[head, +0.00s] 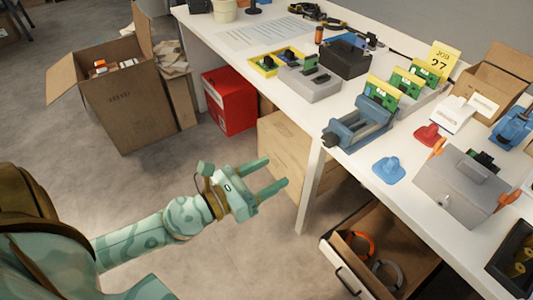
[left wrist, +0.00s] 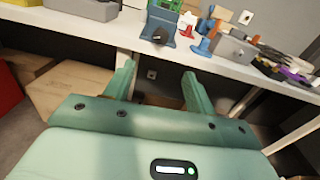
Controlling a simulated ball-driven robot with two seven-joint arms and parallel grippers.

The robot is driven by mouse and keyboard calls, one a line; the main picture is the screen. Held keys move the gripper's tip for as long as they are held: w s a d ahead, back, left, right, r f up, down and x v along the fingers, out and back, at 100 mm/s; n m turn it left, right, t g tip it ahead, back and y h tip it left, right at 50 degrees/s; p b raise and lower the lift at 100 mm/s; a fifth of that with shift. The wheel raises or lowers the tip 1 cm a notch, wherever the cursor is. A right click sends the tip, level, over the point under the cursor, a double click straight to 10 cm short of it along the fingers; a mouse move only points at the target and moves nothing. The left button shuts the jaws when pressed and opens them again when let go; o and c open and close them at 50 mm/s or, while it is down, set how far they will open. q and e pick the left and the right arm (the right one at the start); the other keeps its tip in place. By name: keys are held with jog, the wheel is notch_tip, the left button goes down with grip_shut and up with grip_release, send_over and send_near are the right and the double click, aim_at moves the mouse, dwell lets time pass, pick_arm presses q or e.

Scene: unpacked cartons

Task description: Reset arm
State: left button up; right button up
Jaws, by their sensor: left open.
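My left arm comes in from the lower left in the head view. Its green gripper (head: 272,178) is open, with nothing between the two fingers. It is in the air in front of the white table, clear of the table edge and to the left of the open drawer. In the left wrist view the same gripper (left wrist: 158,82) shows its two fingers apart, pointing toward the table's front edge. My right gripper does not show in either view.
The white table (head: 343,168) carries a blue vise (head: 362,125), a grey box (head: 455,190) and several small parts. An open drawer (head: 345,270) juts out below it. A red box (head: 230,100) and an open carton (head: 135,105) stand on the floor. Floor around my arm is free.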

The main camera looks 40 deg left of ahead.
pick_arm(q)
jog(key=shift+s+a, duration=0.15)
jog(key=shift+s, duration=0.35)
